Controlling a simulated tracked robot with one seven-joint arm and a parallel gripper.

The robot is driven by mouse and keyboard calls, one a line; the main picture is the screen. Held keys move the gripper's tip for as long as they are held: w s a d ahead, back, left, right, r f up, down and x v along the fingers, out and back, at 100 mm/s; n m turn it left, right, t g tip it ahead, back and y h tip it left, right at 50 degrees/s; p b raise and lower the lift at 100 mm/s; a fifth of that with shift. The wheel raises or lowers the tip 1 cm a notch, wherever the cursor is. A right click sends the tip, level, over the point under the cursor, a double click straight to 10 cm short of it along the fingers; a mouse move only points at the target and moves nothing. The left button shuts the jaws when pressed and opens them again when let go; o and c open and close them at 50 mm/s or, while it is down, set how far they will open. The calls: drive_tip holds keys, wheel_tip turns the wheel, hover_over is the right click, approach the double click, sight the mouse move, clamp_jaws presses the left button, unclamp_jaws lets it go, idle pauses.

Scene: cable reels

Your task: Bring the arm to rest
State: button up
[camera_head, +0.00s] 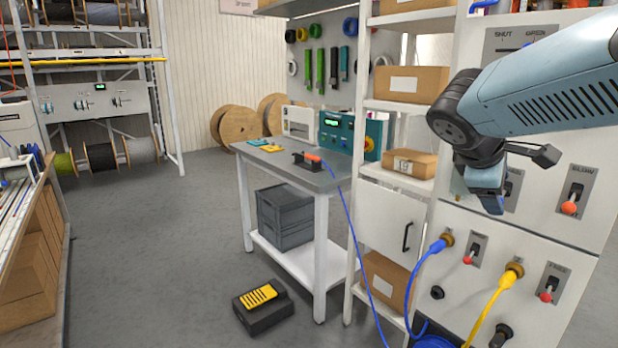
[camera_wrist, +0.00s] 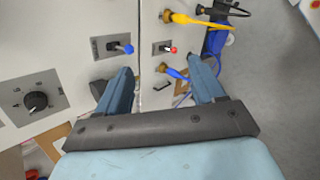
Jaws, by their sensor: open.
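My arm reaches in from the right edge of the head view. My gripper (camera_head: 482,205) hangs at its end in front of the white switch panel (camera_head: 560,215), partly hidden by the wrist. In the wrist view my gripper (camera_wrist: 162,85) has its two blue fingers wide apart with nothing between them. A red-tipped toggle switch (camera_wrist: 171,49) and a blue-tipped lever (camera_wrist: 125,48) show on the panel beyond the fingers. I cannot tell how far the fingertips are from the panel.
A blue plug (camera_head: 440,245) and a yellow plug (camera_head: 510,275) with hanging cables sit in the panel. A shelf with cardboard boxes (camera_head: 410,84) stands left of the arm. A workbench (camera_head: 290,175) is farther left. A black and yellow case (camera_head: 263,306) lies on otherwise open grey floor.

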drive_tip(key=s+a+f+m+t+y, duration=0.1)
drive_tip(key=s+a+f+m+y, duration=0.3)
drive_tip(key=s+a+m+y, duration=0.3)
drive_tip(key=shift+s+a+f+m+y, duration=0.4)
drive_tip(key=shift+s+a+m, duration=0.6)
drive_tip(key=shift+a+m, duration=0.6)
idle(3.1)
